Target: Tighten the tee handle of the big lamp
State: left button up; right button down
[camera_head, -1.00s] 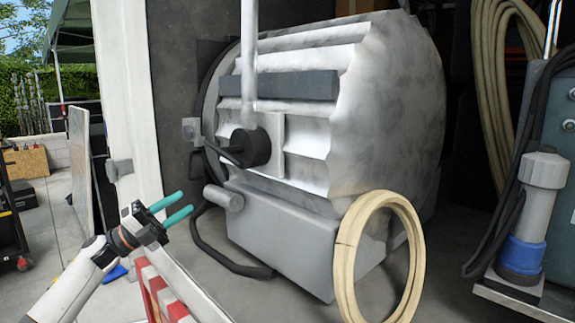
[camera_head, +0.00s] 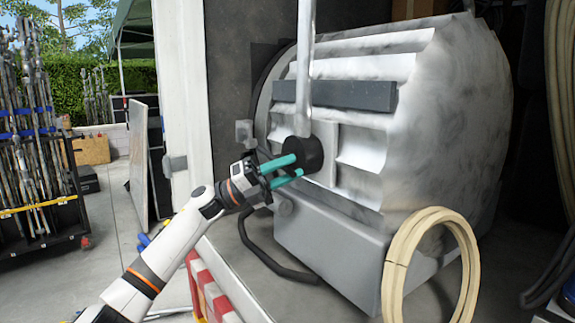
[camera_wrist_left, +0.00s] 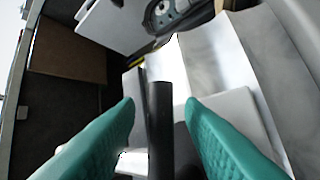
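The big lamp (camera_head: 440,130) is a large grey-white ribbed drum lying on its side. A dark round clamp hub (camera_head: 308,153) sits on its left side, by the pale upright tube. My left gripper (camera_head: 298,166) is at this hub in the head view, its two teal fingers apart and pointing right. They cover most of the tee handle there. In the left wrist view, the tee handle (camera_wrist_left: 160,125) shows as a black bar between the open fingers (camera_wrist_left: 160,103), with a gap on each side. My right gripper is not in view.
A pale upright tube (camera_head: 305,80) rises from the hub. A grey box base (camera_head: 330,245) lies under the lamp, with a black cable (camera_head: 262,258) in front. A cream coil (camera_head: 395,275) stands at the right. A white door post (camera_head: 180,130) is left of the lamp.

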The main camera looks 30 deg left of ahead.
pick_arm(q)
jog(key=shift+w+d, duration=0.15)
jog(key=shift+c, duration=0.3)
grip_shut()
